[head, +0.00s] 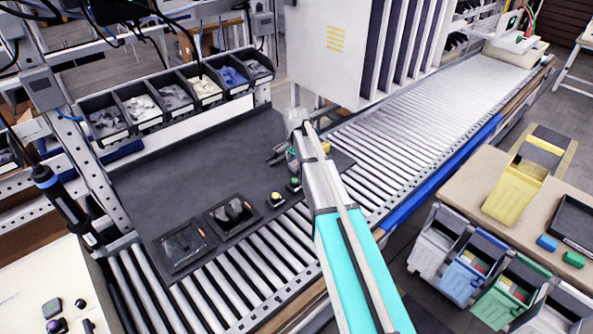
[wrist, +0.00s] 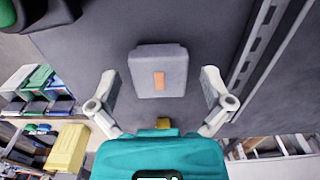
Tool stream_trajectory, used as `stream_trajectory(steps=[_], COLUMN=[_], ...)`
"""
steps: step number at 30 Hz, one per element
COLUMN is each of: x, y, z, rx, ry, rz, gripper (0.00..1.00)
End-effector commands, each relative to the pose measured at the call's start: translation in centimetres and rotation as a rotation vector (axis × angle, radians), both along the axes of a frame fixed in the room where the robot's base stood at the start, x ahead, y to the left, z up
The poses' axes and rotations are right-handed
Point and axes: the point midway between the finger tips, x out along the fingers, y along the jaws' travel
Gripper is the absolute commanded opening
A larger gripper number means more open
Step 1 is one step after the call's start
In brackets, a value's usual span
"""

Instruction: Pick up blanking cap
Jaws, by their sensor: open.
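A grey, box-like piece with an orange patch (wrist: 158,72) lies on a dark grey surface in the wrist view. I cannot tell whether it is the blanking cap. My gripper (wrist: 160,90) is open, with one finger on each side of this piece and a visible gap on both sides. A small yellow part (wrist: 163,123) shows between the piece and my teal gripper body. In the head view my gripper (head: 282,153) is over the right part of the dark mat (head: 190,170), partly hidden by my arm. The piece is not clear there.
Two dark trays (head: 185,246) with dark parts sit at the mat's front edge. A yellow-topped button (head: 275,198) stands beside them. Several black bins (head: 145,109) line the back. A roller conveyor (head: 420,110) runs alongside, and a large white panel unit (head: 345,45) stands close behind my arm.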

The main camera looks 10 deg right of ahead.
Motion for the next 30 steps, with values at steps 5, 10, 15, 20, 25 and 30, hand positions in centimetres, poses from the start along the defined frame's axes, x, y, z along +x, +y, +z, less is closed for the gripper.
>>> stream_trajectory(steps=[5, 10, 15, 20, 25, 30], x=[0.00, 0.00, 0.00, 0.00, 0.00, 0.00], y=[0.00, 0.00, 0.00, 0.01, 0.00, 0.01], z=[-0.21, -0.17, -0.17, -0.17, -0.17, -0.18], rx=[0.000, 0.000, 0.000, 0.000, 0.000, 0.000], ry=[0.000, 0.000, 0.000, 0.000, 0.000, 0.000], rz=[0.000, 0.000, 0.000, 0.000, 0.000, 0.000], gripper=[1.00, 1.00, 1.00, 0.96, 0.65, 0.33])
